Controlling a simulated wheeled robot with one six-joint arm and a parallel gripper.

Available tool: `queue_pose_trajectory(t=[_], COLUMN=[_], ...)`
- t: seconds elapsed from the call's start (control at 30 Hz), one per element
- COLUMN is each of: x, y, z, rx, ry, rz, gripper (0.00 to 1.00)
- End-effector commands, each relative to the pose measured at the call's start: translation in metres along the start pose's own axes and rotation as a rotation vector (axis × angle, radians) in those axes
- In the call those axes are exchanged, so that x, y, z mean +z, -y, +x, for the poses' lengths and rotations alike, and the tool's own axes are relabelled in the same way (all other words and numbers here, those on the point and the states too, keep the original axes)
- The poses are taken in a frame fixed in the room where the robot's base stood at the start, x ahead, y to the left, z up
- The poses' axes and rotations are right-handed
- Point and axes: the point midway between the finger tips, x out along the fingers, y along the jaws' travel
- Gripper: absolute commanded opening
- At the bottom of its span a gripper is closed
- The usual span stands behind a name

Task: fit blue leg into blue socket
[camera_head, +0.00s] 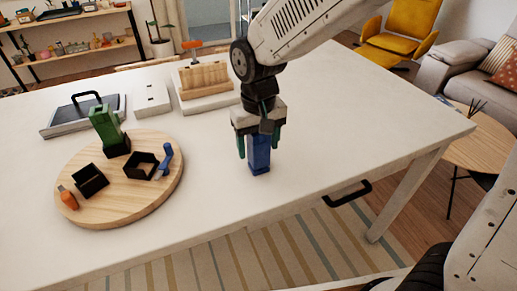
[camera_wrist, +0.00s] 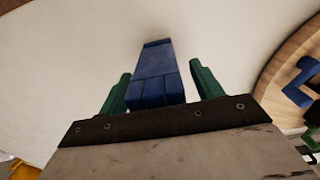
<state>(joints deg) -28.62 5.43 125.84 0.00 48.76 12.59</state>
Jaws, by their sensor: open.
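The blue leg (camera_head: 259,155) stands upright on the white table. My gripper (camera_head: 258,148) is above and around it, with one green finger on each side. In the wrist view, the blue leg (camera_wrist: 154,72) lies between the open fingers of my gripper (camera_wrist: 160,85), with a gap on both sides. The blue socket is an empty black square holder (camera_head: 141,166) on the round board, left of my gripper. A small blue marker (camera_head: 164,162) stands at its right side. The marker also shows at the right edge of the wrist view (camera_wrist: 301,84).
The round wooden board (camera_head: 122,207) also bears a green leg (camera_head: 105,126) in a black socket and another black socket (camera_head: 90,181) beside an orange marker (camera_head: 67,200). Behind are a black-handled tray (camera_head: 70,119), a white box (camera_head: 152,98) and a wooden block (camera_head: 205,83).

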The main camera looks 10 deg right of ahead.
Motion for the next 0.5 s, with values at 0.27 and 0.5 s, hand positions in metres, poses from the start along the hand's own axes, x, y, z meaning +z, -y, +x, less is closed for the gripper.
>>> queue_pose_trajectory(t=[0.27,0.5], x=[-0.0001,-0.0003], y=[-0.0001,-0.0001], z=[0.0001,-0.0003], rx=[0.0,0.0], ry=[-0.001,-0.001], rz=[0.0,0.0], gripper=[0.43,0.1])
